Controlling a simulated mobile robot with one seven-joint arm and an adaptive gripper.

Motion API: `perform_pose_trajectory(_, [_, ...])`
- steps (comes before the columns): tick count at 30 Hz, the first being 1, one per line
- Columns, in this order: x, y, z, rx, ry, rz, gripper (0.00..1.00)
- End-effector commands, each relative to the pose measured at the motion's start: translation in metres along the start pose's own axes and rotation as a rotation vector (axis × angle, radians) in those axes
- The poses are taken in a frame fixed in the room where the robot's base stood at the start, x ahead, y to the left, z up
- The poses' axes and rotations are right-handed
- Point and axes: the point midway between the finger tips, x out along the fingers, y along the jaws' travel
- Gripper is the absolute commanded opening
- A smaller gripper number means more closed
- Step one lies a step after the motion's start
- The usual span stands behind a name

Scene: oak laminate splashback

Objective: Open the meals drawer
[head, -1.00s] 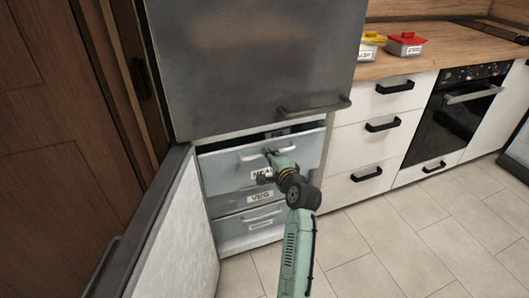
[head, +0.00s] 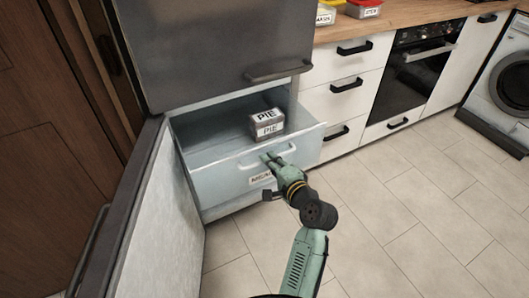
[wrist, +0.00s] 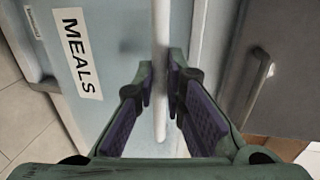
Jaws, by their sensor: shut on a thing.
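The meals drawer (head: 215,172) is a pale translucent freezer drawer, pulled well out of the lower compartment. Its MEALS label also shows in the wrist view (wrist: 77,54). My gripper (head: 271,157) is at the drawer's front, at the right part of its white bar handle (head: 252,164). In the wrist view my gripper (wrist: 161,88) has its two purple-padded fingers on either side of the handle (wrist: 161,50), shut on it. A grey box labelled PIE (head: 267,124) sits inside the drawer toward the back right.
The open freezer door (head: 150,215) stands to the left of the drawer. The closed dark upper door (head: 215,50) is above it. White cabinets (head: 345,70) and an oven (head: 412,72) line the right. The tiled floor (head: 400,220) in front is clear.

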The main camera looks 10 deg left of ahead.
Motion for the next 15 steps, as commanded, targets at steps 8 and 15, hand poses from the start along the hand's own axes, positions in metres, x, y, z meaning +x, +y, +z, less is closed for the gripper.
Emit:
perform_pose_trajectory(8, [-0.0071, 0.0015, -0.0004, 0.001, 0.001, 0.000, 0.00])
perform_pose_trajectory(15, [-0.0069, 0.0015, -0.0005, 0.001, 0.001, 0.000, 0.12])
